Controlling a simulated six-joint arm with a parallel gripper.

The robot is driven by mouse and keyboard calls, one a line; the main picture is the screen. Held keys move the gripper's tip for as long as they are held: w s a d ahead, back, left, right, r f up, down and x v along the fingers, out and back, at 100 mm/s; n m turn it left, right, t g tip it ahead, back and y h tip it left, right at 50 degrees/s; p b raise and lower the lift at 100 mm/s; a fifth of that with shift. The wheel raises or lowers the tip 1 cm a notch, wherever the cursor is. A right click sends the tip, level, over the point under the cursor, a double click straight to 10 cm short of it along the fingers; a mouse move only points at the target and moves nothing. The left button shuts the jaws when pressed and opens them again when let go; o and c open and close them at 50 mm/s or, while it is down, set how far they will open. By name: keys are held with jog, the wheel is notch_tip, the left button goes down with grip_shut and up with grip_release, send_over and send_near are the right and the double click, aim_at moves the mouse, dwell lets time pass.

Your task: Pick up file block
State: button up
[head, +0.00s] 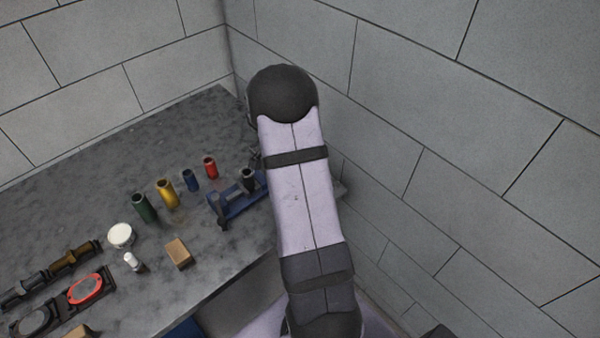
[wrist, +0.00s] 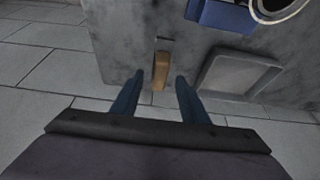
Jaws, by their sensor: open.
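In the wrist view a narrow tan-brown block (wrist: 161,70), likely the file block, lies on the grey stone bench (wrist: 125,30) close to its edge. A small darker piece shows at its far end. My gripper (wrist: 159,77) is open, with its two blue fingers spread to either side of the block in the picture. The block appears beyond the fingers, with no visible contact. In the head view my arm hides the gripper. A tan block (head: 178,253) lies on the bench there; I cannot tell whether it is the same one.
A blue fixture (head: 228,207) stands by my arm, with green (head: 144,208), yellow (head: 167,193), blue (head: 190,180) and red (head: 210,167) cylinders to its left. A shallow grey tray (wrist: 237,72) lies right of the block. Block walls (head: 400,80) stand behind and right.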

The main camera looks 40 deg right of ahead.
jog(key=shift+p+x, duration=0.45)
jog(key=shift+x, duration=1.15)
grip_shut()
jog(key=shift+r, duration=0.15)
notch_tip(320, 180, up, 10)
jog(key=b, duration=0.2)
jog(key=shift+b, duration=0.4)
